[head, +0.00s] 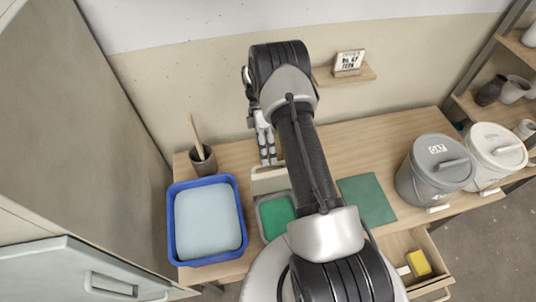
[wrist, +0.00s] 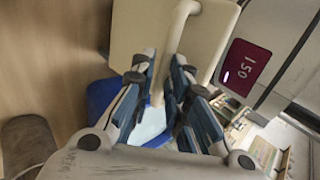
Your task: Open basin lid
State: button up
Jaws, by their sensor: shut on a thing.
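The basin (head: 262,222) is a pale tray on the table with green inside, partly hidden by my arm. Its beige lid (head: 268,180) stands raised along the basin's back edge. In the wrist view the lid (wrist: 140,35) fills the top centre, with a pale bar handle (wrist: 178,32) running down between my fingers. My gripper (wrist: 164,75) is shut on that handle. In the head view my gripper (head: 268,155) is above and behind the lid, and its fingertips are hard to make out.
A blue tub (head: 172,225) with pale blue contents is left of the basin. A cup with a stick (head: 203,160) stands behind it. A green mat (head: 367,199), grey bucket (head: 436,170) and white bucket (head: 497,157) are to the right. An open drawer holds a yellow block (head: 419,263).

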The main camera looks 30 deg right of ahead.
jog(key=o, duration=0.7)
jog(key=f, duration=0.2)
jog(key=shift+s+f, duration=0.2)
jog(key=shift+f, duration=0.1)
jog(key=shift+w+r, duration=0.1)
